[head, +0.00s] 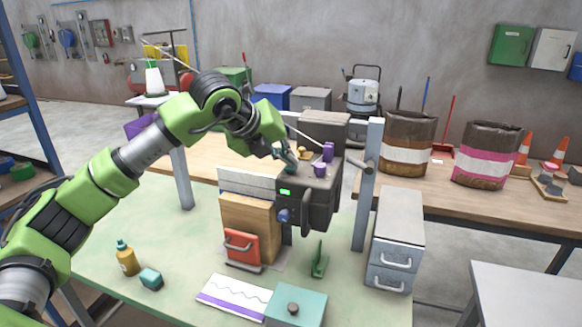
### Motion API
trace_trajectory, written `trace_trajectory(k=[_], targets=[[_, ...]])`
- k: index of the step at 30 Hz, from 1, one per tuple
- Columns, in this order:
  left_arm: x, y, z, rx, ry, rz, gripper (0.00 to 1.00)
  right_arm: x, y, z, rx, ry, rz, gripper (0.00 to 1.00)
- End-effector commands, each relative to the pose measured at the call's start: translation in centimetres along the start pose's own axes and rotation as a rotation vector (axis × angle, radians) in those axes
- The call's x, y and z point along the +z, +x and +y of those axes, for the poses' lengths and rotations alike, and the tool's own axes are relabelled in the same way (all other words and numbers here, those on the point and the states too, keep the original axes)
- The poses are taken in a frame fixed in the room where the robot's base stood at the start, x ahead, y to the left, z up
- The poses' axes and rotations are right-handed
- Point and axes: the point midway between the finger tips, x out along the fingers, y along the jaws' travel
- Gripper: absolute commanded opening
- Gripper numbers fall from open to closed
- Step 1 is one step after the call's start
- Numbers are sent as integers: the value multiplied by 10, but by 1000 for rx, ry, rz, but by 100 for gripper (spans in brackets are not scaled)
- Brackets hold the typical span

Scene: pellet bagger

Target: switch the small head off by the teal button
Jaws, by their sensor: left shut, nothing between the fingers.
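The small head (322,204) is a dark grey box on the bagging machine in the middle of the head view, with a lit green display (285,192) and a blue knob (283,215) on its front. Teal-green parts (302,171) show on its top left, beside the fingers; which is the teal button is too small to tell. My left gripper (288,160) is shut and empty, pointing down at the top left of the head. Whether it touches anything there is unclear. My right gripper is out of view.
Purple parts (328,152) and a yellow knob (302,153) stand close to the fingers on the head. A grey post (367,185) rises at right. A drawer cabinet (397,238), a yellow bottle (127,258) and a teal box (296,307) are on the green table.

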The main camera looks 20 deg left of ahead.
Motion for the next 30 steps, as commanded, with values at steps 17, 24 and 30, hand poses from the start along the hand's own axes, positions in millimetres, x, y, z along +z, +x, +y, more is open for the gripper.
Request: trace_trajectory(k=[17, 24, 30], targets=[[-2, 3, 2, 1, 0, 2, 0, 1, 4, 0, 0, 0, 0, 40], [4, -5, -4, 0, 0, 1, 0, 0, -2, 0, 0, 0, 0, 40], [8, -10, -8, 0, 0, 1, 0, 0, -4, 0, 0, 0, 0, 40]])
